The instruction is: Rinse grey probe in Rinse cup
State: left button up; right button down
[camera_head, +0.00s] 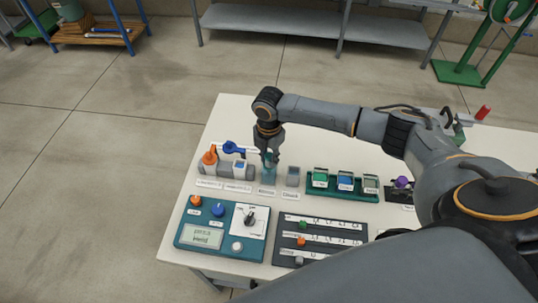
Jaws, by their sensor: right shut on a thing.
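My right gripper (270,158) points down at the back of the white table, just above the Rinse cup (268,177). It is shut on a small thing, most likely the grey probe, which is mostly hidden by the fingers. The Rinse cup is a translucent blue-grey cup with a white label in front of it. The fingertips are close over its rim; I cannot tell whether the probe's tip is inside the cup. My left gripper is not in view.
Left of the cup stand holders with an orange-topped piece (210,155) and a blue-topped piece (234,148). A grey cup (292,177) is on its right, then a green tray (343,193) with several small containers. A teal control box (195,248) and a dark slotted panel (284,250) lie in front.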

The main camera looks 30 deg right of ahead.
notch_tip(320, 180, up, 9)
jog(key=p, duration=0.8)
jog(key=shift+f, duration=0.2)
dwell(1.0)
